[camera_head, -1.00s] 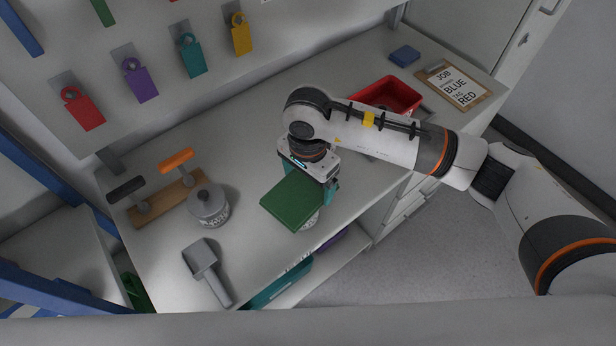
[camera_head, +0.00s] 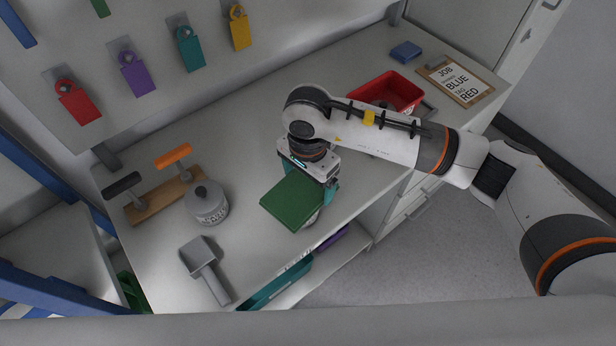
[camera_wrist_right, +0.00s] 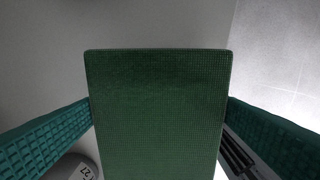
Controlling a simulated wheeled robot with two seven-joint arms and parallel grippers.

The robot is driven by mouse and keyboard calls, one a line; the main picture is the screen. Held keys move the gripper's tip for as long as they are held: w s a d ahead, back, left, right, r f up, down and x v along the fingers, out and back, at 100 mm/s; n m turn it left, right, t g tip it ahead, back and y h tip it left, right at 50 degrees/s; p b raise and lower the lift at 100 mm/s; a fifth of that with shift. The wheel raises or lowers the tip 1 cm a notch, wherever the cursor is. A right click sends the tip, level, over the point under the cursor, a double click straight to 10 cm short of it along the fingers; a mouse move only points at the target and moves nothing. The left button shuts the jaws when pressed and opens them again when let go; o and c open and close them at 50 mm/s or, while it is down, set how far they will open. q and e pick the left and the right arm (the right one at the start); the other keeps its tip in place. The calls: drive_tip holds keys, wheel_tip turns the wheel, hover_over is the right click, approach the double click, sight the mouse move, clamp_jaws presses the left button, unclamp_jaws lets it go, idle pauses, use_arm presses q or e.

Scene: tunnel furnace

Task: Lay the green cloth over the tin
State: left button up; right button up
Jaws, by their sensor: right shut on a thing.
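The green cloth (camera_head: 293,202) looks like a flat, stiff square pad. My right gripper (camera_head: 318,182) is shut on it and holds it over the front of the bench. In the right wrist view the cloth (camera_wrist_right: 158,115) fills the middle, between the teal fingers. A pale rounded thing (camera_head: 312,220) shows partly from beneath the cloth; a round, lettered thing (camera_wrist_right: 76,168) also shows at lower left in the wrist view. A grey lidded tin (camera_head: 207,207) with a dark knob and lettering stands uncovered to the left. My left gripper is not in view.
A grey scoop (camera_head: 205,268) lies at the front left. A wooden block (camera_head: 165,197) with orange and black handles stands behind it. A red tray (camera_head: 388,92), a clipboard (camera_head: 462,82) and a blue block (camera_head: 406,51) are at the back right. Coloured tags hang on the wall board.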

sight(308, 184)
drive_tip(key=shift+f+b, duration=0.3)
drive_tip(key=shift+f, duration=0.05)
drive_tip(key=o, duration=0.7)
drive_tip(key=shift+r+p, duration=1.35)
drive_tip(key=shift+r, duration=3.15)
